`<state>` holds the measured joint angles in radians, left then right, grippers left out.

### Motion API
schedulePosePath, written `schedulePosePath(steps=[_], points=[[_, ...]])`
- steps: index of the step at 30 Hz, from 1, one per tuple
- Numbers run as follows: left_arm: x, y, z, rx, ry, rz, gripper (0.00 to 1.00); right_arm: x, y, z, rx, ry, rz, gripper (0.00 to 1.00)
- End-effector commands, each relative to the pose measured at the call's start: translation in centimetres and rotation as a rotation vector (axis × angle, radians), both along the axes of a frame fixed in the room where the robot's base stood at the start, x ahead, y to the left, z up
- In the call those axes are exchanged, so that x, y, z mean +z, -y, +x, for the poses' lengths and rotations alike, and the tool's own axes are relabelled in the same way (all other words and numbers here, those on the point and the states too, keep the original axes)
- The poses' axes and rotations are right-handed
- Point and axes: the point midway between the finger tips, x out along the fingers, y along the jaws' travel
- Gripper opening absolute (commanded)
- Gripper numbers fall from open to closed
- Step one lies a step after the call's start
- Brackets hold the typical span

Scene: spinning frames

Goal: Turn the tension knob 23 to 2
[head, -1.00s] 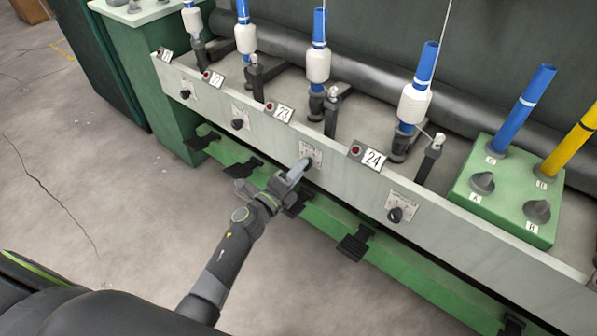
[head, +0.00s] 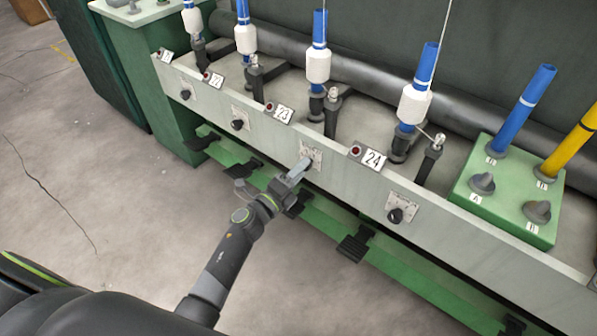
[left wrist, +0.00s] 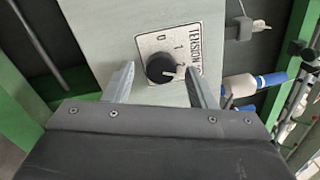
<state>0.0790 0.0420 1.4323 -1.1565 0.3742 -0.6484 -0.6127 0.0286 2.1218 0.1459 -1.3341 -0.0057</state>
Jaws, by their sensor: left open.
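The tension knob 23 is a round black knob (left wrist: 160,68) on a pale plate marked TENSION, with 0, 1 and 2 readable, in the left wrist view. The white mark on the knob points right and slightly down, near the 2. My left gripper (left wrist: 158,78) is open, with one finger on each side of the knob and a gap visible at both sides. In the head view my left gripper (head: 301,168) is at the plate (head: 312,154) below the label 23 (head: 283,114) and hides the knob. My right gripper is not in view.
Similar knobs sit under label 22 (head: 217,80) and label 24 (head: 374,159) along the grey rail (head: 345,178). Blue spindles with white bobbins (head: 414,104) stand behind it. A green control box (head: 510,205) is at the right. Black pedals (head: 354,246) stick out below.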

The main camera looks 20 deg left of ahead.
Motion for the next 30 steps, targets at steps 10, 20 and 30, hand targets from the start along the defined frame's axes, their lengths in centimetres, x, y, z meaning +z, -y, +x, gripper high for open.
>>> schedulePosePath(steps=[10,20,30], points=[[-0.1,-0.7,-1.7,0.001,-0.001,-0.001,0.51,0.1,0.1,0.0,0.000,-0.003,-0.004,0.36],[-0.8,-3.3,-8.7,0.001,-0.003,0.001,0.51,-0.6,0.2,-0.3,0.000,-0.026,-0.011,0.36],[-1.3,-5.6,-14.8,0.001,-0.002,0.001,0.51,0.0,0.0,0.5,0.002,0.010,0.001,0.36]])
